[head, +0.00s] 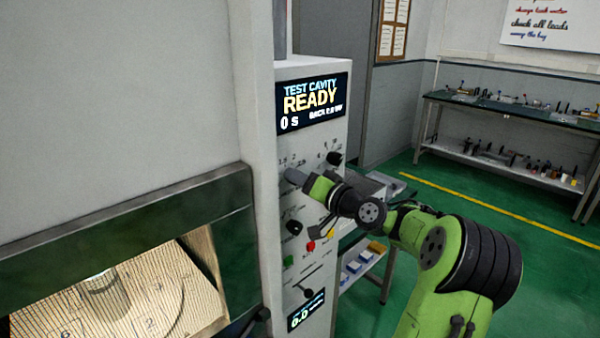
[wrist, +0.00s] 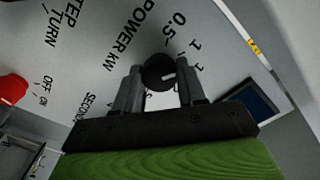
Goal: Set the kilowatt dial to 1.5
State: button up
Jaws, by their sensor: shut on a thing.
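The kilowatt dial is a round black knob (wrist: 157,71) with a white pointer mark, on the grey control panel. In the wrist view it sits between the two fingers of my gripper (wrist: 161,84), which is shut on it. The label "POWER kW" and the scale marks "0.5" and "1" show beside it; the further marks are partly hidden by the right finger. The white mark points to the right in the wrist view, toward the right finger. In the head view my gripper (head: 297,178) is at the panel's upper left and hides the dial.
Another black knob (head: 334,158) is at the upper right of the panel. Below are a dark knob (head: 294,227), a red button (head: 311,246) and a yellow one (head: 330,234). The upper display (head: 311,104) reads "TEST CAVITY READY". The lit cavity window (head: 120,290) is at left.

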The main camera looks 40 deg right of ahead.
jog(key=shift+m+p, duration=3.05)
jog(key=shift+m, duration=0.75)
jog(key=o, duration=1.1)
jog(key=s, duration=0.5)
jog(key=s+b, duration=0.1)
jog(key=s, duration=0.4)
jog(key=s+b, duration=0.1)
jog(key=s, duration=0.5)
jog(key=shift+d, duration=0.25)
jog(key=shift+w, duration=0.1)
